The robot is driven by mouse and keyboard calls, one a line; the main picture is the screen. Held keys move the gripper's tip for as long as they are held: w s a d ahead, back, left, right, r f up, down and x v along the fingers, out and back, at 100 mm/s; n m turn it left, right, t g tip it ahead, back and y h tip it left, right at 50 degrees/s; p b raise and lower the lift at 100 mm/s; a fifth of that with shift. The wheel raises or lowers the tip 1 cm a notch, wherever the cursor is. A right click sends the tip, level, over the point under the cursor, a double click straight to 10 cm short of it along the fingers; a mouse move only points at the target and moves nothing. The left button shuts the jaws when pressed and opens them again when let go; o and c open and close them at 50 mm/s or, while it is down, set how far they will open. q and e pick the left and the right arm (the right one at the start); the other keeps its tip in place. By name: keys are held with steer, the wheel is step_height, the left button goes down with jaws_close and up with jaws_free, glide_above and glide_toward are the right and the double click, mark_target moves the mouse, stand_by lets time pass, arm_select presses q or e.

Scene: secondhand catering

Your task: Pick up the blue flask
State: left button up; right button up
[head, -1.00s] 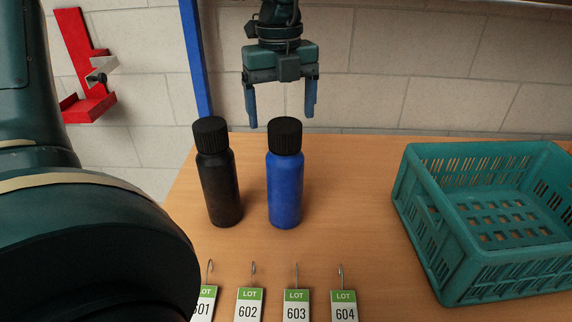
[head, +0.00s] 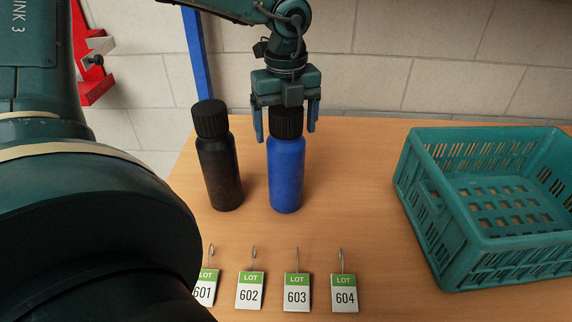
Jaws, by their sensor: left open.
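The blue flask (head: 286,176) stands upright on the wooden table, with a ribbed black cap (head: 287,124). My left gripper (head: 285,136) points down and is open. Its two blue fingers show on either side of the cap, and its body covers the top of the cap. I cannot tell whether the fingers touch the cap. My right gripper is not in view.
A black flask (head: 220,165) stands close to the left of the blue one. A teal crate (head: 440,215) sits on the table (head: 345,190) at right. Several lot tags, one marked 603 (head: 297,293), line the front. A red bracket (head: 92,84) is on the wall.

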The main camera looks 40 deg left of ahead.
arm_select(q)
steer(key=shift+c, duration=0.2)
steer(key=c, duration=1.5)
steer(key=shift+c, duration=0.6)
steer(key=shift+r, duration=0.2)
